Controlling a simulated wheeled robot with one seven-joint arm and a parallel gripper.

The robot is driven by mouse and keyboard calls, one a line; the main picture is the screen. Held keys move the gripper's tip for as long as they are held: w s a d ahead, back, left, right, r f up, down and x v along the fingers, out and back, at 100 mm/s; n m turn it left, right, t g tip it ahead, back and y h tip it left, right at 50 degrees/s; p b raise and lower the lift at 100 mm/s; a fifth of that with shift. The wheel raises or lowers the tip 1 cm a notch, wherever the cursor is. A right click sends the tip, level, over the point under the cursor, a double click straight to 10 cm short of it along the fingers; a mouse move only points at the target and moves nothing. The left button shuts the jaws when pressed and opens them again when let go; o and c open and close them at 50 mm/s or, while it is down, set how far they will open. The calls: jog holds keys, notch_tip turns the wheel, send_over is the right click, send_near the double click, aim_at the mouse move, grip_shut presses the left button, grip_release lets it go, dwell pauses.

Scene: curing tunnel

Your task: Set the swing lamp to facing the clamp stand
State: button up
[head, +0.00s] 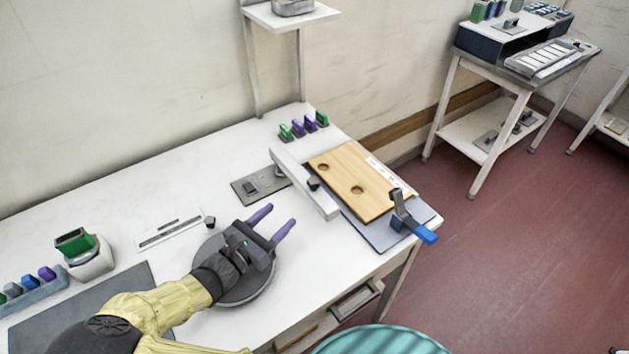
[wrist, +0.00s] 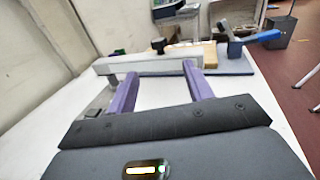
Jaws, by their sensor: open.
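What looks like the swing lamp is a long white bar (head: 296,176) with a black knob (head: 313,184), beside a grey plate (head: 247,196) on the white table. The bar lies along the left edge of a wooden board (head: 365,190). In the wrist view the bar (wrist: 135,66) crosses beyond my fingers. The clamp (head: 402,212), with a blue handle, stands at the board's near right corner; I take it for the clamp stand. My gripper (head: 271,221), with purple fingers, is open and empty, left of the bar and apart from it. It also shows in the wrist view (wrist: 160,85).
A round grey disc (head: 243,292) lies under my gripper. Small green and purple pieces (head: 304,126) stand at the table's back. A white ruler-like strip (head: 170,233) and a green-topped device (head: 84,252) are at left. A teal round object (head: 380,342) is in front.

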aim_at(309, 186)
jog(key=p+x, duration=0.1)
jog(key=x, duration=1.3)
jog(key=shift+w+d+p, duration=0.1)
jog(key=shift+w+p, duration=0.2)
jog(key=shift+p, duration=0.05)
grip_shut()
